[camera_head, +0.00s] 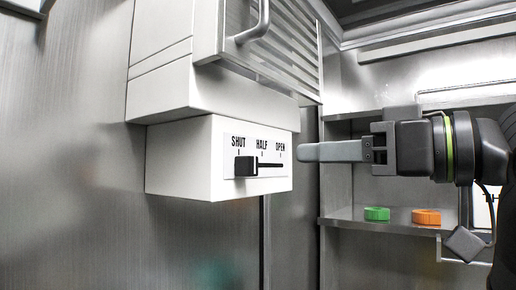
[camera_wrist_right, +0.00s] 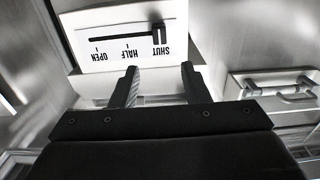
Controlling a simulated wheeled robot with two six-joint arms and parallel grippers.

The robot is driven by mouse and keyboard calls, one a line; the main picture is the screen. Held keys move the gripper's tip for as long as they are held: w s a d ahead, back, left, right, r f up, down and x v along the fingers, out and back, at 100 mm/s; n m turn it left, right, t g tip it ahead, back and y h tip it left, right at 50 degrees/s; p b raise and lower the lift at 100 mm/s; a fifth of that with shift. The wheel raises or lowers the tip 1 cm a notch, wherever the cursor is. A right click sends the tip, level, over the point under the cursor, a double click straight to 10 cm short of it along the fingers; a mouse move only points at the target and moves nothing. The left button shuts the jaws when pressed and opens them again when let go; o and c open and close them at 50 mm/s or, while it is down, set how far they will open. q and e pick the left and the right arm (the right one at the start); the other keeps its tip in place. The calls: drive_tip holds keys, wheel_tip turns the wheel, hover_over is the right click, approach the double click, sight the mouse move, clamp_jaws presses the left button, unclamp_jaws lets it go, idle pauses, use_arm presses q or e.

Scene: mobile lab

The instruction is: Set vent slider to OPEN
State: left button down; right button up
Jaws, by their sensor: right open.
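The vent slider's black knob (camera_head: 246,166) sits at the SHUT end of its slot on the white label panel (camera_head: 270,150), which reads SHUT, HALF and OPEN. In the right wrist view the knob (camera_wrist_right: 158,33) also stands at the SHUT end, with the panel upside down. My right gripper (camera_head: 302,152) comes in from the right with its fingertips near the panel's OPEN side. In the right wrist view its two fingers (camera_wrist_right: 160,68) are apart and empty, with the knob beyond the gap between them. My left gripper is not in view.
The panel is on a white box (camera_head: 180,165) under a larger louvred unit (camera_head: 160,90) with a bar handle (camera_head: 252,24). The space below the box is free.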

sight(255, 157)
drive_tip(key=p+x, duration=0.2)
drive_tip(key=x, duration=0.8)
drive_tip(key=shift+w+a+p, duration=0.15)
drive_tip(key=shift+a+p, duration=0.1)
drive_tip(key=shift+p, duration=0.15)
clamp_jaws()
